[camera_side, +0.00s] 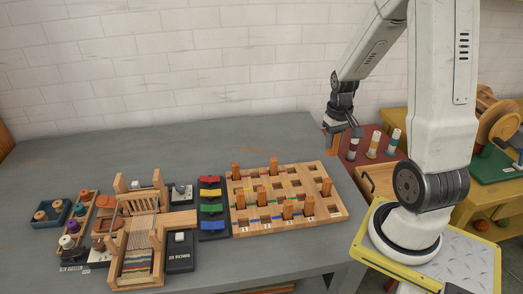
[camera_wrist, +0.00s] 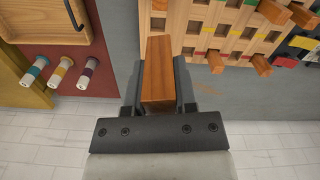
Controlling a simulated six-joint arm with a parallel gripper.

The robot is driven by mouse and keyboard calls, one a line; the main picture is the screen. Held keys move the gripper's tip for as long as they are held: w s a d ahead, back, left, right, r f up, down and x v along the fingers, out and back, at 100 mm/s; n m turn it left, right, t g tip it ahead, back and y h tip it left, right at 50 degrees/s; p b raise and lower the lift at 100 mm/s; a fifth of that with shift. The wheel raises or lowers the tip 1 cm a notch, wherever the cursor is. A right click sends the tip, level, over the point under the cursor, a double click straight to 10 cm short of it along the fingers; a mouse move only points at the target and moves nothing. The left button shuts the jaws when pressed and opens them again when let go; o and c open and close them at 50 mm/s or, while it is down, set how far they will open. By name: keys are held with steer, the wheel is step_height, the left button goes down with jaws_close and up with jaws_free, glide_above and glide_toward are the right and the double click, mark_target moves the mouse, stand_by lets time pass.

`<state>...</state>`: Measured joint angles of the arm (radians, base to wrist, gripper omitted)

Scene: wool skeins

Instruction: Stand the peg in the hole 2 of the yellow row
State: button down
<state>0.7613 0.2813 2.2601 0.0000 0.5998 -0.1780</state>
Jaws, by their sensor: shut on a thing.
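My gripper (camera_side: 334,132) is shut on a wooden peg (camera_side: 332,146). It holds the peg in the air beyond the back right corner of the pegboard (camera_side: 336,211). In the wrist view the orange-brown peg (camera_wrist: 157,72) sits between both fingers (camera_wrist: 157,85), with the pegboard (camera_wrist: 203,22) past it at top right. The board has rows of square holes with coloured lines; several pegs stand in it. The yellow line seems to run along the second row from the back.
A small loom (camera_side: 139,235) stands farther left. A red surface with several upright spools (camera_side: 373,144) and a wooden tray (camera_side: 378,180) are right of the table. The table's back left (camera_side: 120,150) is clear.

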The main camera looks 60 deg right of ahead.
steer(key=w+a+f+n, duration=0.3)
steer(key=w+a+n, duration=0.2)
steer(key=w+n, duration=0.2)
steer(key=w+a+f+n, duration=0.4)
steer(key=w+a+n, duration=0.2)
steer(key=w, duration=0.5)
steer(key=n, duration=0.2)
steer(key=shift+w+n, duration=0.3)
steer(key=shift+w, duration=0.05)
steer(key=shift+f, duration=0.1)
steer(key=shift+f, duration=3.5)
steer(key=shift+f, duration=1.6)
jaws_free()
steer(key=shift+r, duration=0.2)
